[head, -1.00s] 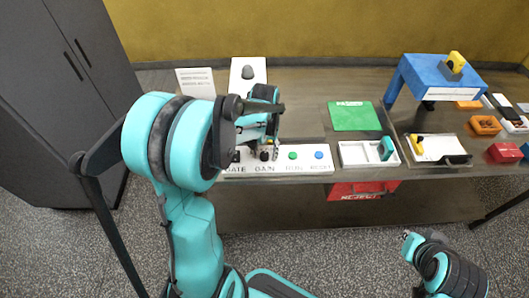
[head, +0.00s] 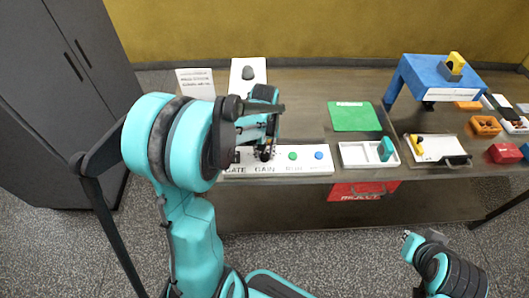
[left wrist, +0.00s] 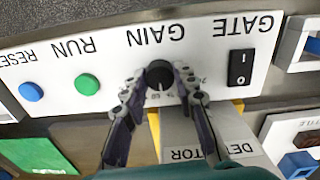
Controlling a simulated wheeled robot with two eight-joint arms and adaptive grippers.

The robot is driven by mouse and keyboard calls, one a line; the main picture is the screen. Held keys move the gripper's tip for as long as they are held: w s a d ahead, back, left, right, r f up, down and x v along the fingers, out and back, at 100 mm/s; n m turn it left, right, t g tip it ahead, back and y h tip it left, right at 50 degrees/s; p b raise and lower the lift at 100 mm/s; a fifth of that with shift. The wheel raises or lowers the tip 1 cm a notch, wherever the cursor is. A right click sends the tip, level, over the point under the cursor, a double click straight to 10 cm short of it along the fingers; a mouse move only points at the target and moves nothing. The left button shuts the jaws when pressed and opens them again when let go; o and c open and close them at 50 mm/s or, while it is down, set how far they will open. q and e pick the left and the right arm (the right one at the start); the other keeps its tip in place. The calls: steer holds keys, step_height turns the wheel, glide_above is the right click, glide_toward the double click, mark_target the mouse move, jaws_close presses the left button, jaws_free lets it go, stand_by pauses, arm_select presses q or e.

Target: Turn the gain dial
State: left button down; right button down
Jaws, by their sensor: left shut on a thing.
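The gain dial (left wrist: 158,74) is a small black round knob on the white control panel (left wrist: 115,52), beside the upside-down word GAIN in the left wrist view. A light pointer mark shows on the dial's lower side there. My left gripper (left wrist: 160,82) has its two fingers on opposite sides of the dial, shut on it. In the head view my left gripper (head: 266,149) is over the panel's left part, and the dial is largely hidden by the fingers. My right gripper (head: 408,236) is low at the right, away from the table; its jaws are too small to read.
The black GATE rocker switch (left wrist: 240,67) is close beside the dial. On the other side are the green RUN button (left wrist: 87,84) and the blue RESET button (left wrist: 31,91). A green mat (head: 352,116) and a white tray (head: 360,153) lie to the right in the head view.

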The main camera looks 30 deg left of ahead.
mark_target(265, 155)
arm_select(q)
steer(key=shift+n, duration=2.1)
steer(key=c, duration=1.2)
jaws_free()
steer(key=shift+r, duration=0.1)
step_height(265, 155, up, 12)
steer(key=shift+f, duration=0.1)
